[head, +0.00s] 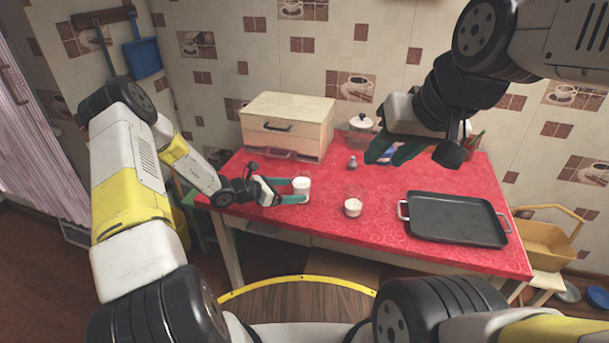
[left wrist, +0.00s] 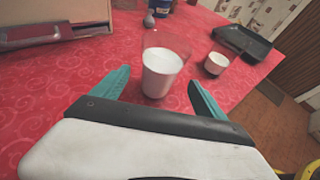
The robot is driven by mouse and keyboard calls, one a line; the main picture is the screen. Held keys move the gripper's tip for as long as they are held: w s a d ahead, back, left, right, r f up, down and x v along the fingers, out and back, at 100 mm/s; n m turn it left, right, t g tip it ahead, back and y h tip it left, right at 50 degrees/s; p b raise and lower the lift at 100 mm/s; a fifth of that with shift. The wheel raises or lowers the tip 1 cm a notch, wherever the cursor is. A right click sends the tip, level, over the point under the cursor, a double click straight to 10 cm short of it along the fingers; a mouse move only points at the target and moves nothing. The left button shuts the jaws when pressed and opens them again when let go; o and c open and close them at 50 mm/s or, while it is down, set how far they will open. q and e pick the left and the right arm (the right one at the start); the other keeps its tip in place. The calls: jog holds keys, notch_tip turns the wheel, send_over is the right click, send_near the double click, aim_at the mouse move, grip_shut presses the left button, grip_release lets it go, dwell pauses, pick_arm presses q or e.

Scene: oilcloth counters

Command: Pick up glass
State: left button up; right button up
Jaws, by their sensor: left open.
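A clear glass with white contents (head: 301,187) stands upright on the red table, left of its middle. My left gripper (head: 295,190) is open, with its teal fingers on either side of this glass. In the left wrist view the glass (left wrist: 162,72) stands just ahead of and between the open fingertips (left wrist: 160,84), with no clear contact.
A black tray (head: 455,219) lies at the right of the red table (head: 390,235). A cream bread box (head: 287,126) stands at the back left. A small grey shaker (head: 351,163) and a lidded jar (head: 360,132) are at the back. A yellow basket (head: 548,243) is beyond the right edge.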

aim_at(308, 188)
pick_arm(q)
jog(key=x, duration=0.8)
jog(key=shift+f, duration=0.1)
grip_shut()
jog(key=shift+r, duration=0.3)
jog(key=shift+r, duration=1.65)
jog(key=s+a+r, duration=0.1)
jog(key=s+a, duration=0.1)
jog(key=s, duration=1.3)
jog(key=shift+s, duration=0.35)
jog(key=shift+r, duration=0.1)
